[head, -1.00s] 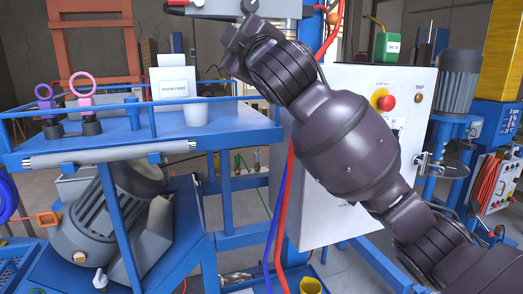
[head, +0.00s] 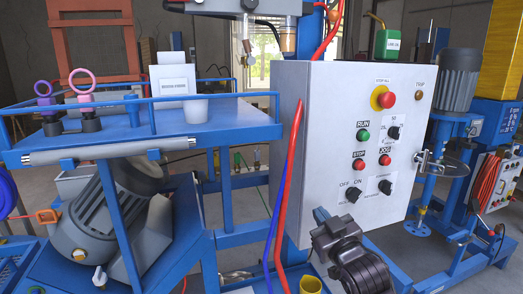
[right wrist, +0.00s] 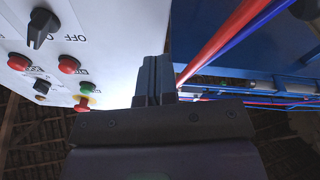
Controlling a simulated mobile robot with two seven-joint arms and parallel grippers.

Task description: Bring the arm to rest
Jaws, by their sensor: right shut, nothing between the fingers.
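My right gripper (head: 321,215) is low in the head view, in front of the lower part of the white control panel (head: 340,130). Its fingers point up and it is shut with nothing held. In the right wrist view the closed fingers (right wrist: 153,77) stand side by side, with the panel's face (right wrist: 100,35) to the left. I cannot tell whether the gripper touches the panel; it appears apart from it. Most of my right arm is below the picture edge. My left gripper is not in view.
The panel carries a red stop button (head: 388,99), a green RUN button (head: 363,134) and black knobs (head: 352,195). Red and blue hoses (head: 291,160) hang at its left edge. A blue bench (head: 230,135) with a white cup (head: 195,110) stands left.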

